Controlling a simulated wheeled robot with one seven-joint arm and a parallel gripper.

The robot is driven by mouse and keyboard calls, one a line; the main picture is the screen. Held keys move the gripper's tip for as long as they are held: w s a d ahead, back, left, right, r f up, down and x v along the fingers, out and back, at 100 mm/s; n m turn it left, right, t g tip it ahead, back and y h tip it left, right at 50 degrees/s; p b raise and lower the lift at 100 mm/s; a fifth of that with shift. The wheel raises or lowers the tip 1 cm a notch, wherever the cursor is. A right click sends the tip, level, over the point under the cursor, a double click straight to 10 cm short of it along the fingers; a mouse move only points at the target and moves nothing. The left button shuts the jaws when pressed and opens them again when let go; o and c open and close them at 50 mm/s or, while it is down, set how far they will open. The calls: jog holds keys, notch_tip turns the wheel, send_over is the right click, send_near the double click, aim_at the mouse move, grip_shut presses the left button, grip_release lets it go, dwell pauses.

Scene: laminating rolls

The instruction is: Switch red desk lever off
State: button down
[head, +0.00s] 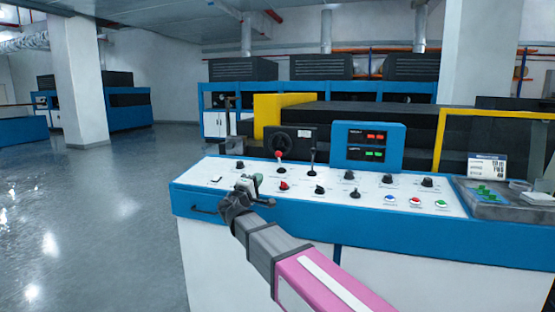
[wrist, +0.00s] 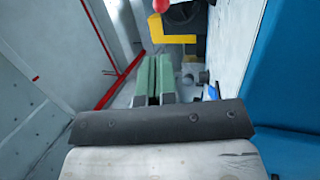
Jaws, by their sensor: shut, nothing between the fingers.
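The red desk lever (head: 279,154) has a red ball knob on a thin stick, standing on the white top of the blue control desk (head: 207,177). Its knob also shows at the top edge of the wrist view (wrist: 161,6), cut off by the frame. My gripper (head: 258,179) is over the left part of the desk, in front of and to the left of the lever, apart from it. In the wrist view, its two green fingers (wrist: 153,80) are together with nothing between them. The lever's base is not clear in the wrist view.
A black lever (head: 313,154) stands right of the red one. Several black knobs and coloured buttons (head: 414,201) cover the desk. A blue display box (head: 368,146) stands behind, and a tray (head: 490,207) is at the right. The floor to the left is clear.

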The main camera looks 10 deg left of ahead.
aim_at(276, 154)
jog(key=x, duration=1.4)
jog(key=shift+f, duration=0.1)
dwell(0.3)
jog(key=shift+w+r+g+y, duration=0.4)
jog(key=shift+w+r+g, duration=0.35)
jog(key=shift+g, duration=0.15)
jog(key=w+g, duration=0.1)
jog(key=w+r+n+g, duration=0.1)
jog(key=g, duration=0.1)
jog(key=shift+w+d+r+y, duration=0.1)
jog(key=shift+w+r+y, duration=0.2)
jog(key=shift+w+y, duration=0.1)
jog(key=shift+w+d+r, duration=0.1)
jog(key=shift+w+r, duration=0.05)
jog(key=shift+w, duration=0.35)
jog(key=shift+w+r, duration=0.15)
jog(key=shift+w, duration=0.4)
jog(key=shift+w, duration=0.2)
jog(key=shift+r, duration=0.1)
